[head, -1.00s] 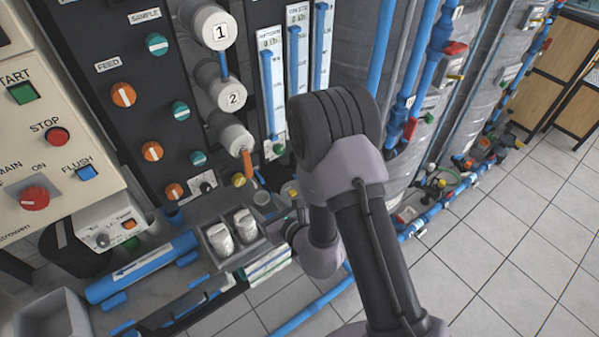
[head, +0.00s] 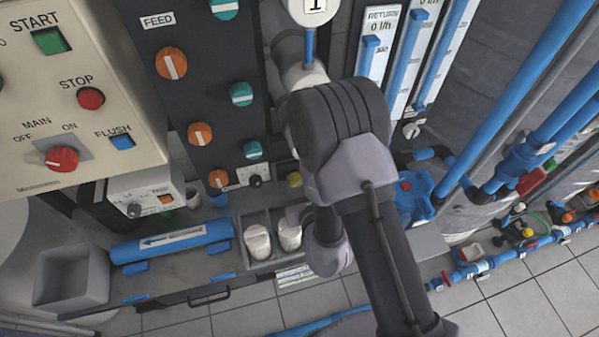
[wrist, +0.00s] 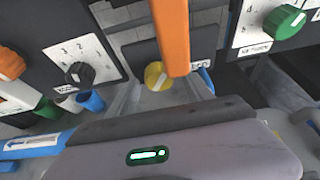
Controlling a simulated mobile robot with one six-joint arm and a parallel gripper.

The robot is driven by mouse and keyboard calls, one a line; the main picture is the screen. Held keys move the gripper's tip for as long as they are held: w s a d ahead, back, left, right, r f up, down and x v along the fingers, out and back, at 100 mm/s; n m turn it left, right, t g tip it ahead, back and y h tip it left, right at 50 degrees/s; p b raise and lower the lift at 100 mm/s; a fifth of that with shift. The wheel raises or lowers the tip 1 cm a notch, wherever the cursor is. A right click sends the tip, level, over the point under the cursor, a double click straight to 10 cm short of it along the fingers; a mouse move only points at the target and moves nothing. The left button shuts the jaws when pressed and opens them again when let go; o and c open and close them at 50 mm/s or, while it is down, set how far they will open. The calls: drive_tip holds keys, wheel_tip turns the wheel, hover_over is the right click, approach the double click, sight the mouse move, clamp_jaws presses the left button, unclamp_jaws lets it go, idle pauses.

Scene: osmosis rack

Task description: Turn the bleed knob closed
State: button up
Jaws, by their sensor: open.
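A round yellow knob (wrist: 157,76) sits low on the dark panel, in the middle of the wrist view; a label beside it is partly covered, so I cannot read it fully. In the head view the yellow knob (head: 294,180) shows just left of my arm. My gripper (wrist: 168,100) is open and empty; its grey body with a green light fills the bottom of the wrist view. It points toward the yellow knob, apart from it. In the head view my wrist hides most of the gripper.
A black dial (wrist: 79,73) is left and a green knob (wrist: 284,20) right. A holder (head: 262,265) with two white cups (head: 257,242) stands below the panel, near a blue pipe (head: 170,243).

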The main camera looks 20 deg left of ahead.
drive_tip(key=shift+w+a+f, duration=0.1)
drive_tip(key=shift+w, duration=0.1)
drive_tip(key=shift+s, duration=0.1)
drive_tip(key=shift+c, duration=1.3)
clamp_jaws()
